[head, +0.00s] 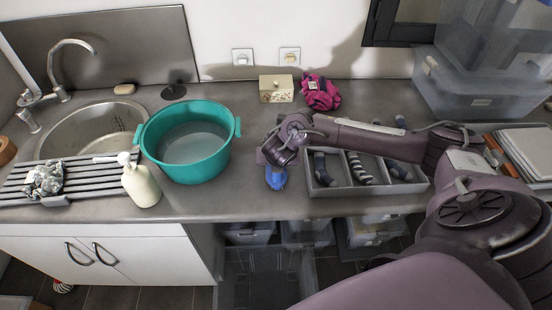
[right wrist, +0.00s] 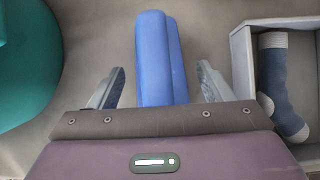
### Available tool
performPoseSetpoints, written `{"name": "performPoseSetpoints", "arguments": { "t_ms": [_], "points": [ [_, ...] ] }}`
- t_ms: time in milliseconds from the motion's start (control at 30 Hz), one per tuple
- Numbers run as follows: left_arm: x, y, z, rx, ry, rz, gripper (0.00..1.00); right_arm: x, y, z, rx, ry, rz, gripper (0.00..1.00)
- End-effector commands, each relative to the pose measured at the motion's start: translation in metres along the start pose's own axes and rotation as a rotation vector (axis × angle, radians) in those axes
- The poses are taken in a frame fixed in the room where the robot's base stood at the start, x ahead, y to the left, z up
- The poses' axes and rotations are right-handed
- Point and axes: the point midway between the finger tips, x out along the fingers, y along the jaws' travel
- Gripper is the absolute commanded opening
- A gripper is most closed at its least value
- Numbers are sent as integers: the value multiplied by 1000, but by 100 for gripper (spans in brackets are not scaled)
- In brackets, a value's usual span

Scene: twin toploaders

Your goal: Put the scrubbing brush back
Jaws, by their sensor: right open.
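A blue block-like object (head: 276,179), which looks like the scrubbing brush, lies on the grey counter between the teal basin and the divided tray. No bristles show. My right gripper (head: 273,160) is above it, covering part of it in the head view. In the right wrist view the blue object (right wrist: 160,50) lies lengthwise between the two spread fingers of my right gripper (right wrist: 160,75), with a gap on each side. The gripper is open and holds nothing. My left gripper is in neither view.
The teal basin (head: 194,152) of water stands left of the gripper; its side shows in the wrist view (right wrist: 22,65). The grey divided tray (head: 340,188) with several socks is close on the right. A soap bottle (head: 141,186), a small box (head: 276,88) and pink cloth (head: 320,92) stand around.

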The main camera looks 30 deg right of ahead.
Motion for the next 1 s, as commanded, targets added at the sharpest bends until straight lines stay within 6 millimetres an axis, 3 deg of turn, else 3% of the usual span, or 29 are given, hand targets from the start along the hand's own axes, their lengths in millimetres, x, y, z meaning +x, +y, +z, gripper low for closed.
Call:
{"name": "performPoseSetpoints", "arguments": {
  "t_ms": [267,733,1000],
  "points": [
    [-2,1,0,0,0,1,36,-14,1,1,0,-1,2,73],
    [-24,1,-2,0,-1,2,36,-106,1,4,-1,-4,2,73],
    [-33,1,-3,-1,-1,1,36,-121,0,1,0,-2,1,73]
  ]
}}
